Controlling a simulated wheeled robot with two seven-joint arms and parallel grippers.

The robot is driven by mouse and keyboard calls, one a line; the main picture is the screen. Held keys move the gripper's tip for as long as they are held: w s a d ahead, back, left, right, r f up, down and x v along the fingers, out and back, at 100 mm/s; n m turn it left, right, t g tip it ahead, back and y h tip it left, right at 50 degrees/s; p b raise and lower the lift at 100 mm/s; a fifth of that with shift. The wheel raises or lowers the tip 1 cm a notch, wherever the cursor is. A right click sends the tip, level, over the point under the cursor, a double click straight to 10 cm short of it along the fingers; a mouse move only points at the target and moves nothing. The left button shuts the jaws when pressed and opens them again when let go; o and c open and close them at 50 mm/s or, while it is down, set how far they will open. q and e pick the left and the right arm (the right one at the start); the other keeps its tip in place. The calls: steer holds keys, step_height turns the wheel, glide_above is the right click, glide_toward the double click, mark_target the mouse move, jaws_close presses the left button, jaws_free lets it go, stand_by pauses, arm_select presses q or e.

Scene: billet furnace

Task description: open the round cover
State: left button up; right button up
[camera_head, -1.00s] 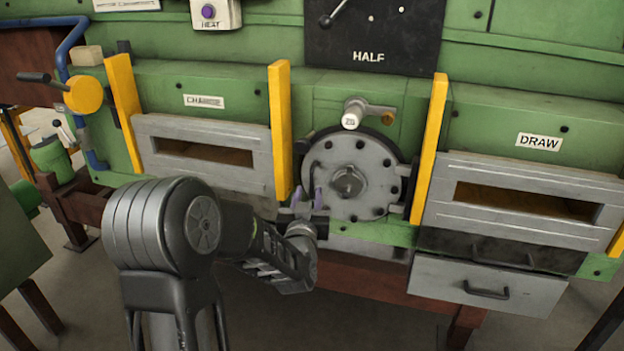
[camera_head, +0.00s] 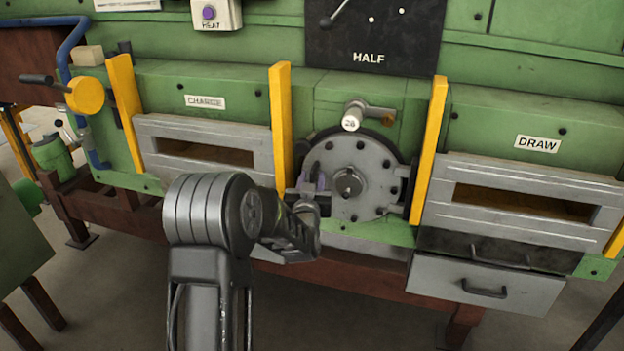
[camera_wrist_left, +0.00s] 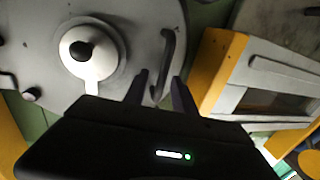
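The round cover (camera_head: 367,163) is a grey bolted disc in the middle of the green furnace front, flat against it. It has a hub at its centre and a curved bar handle near its left edge. In the left wrist view the cover (camera_wrist_left: 135,38) fills the upper left, and the handle (camera_wrist_left: 168,50) shows beside the hub. My left gripper (camera_head: 313,182) is at the cover's left edge. In the wrist view its two fingers (camera_wrist_left: 161,78) are apart, with the handle's near end between them; contact cannot be told. My right gripper is out of view.
A yellow post (camera_head: 281,130) stands just left of the cover, another (camera_head: 430,150) to its right. A small lever with a white end (camera_head: 352,120) juts out above it. The charge door (camera_head: 200,128) and draw door (camera_head: 520,174) flank it. A drawer (camera_head: 485,285) sits lower right.

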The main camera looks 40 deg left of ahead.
arm_select(q)
jaws_close()
stand_by(1.2)
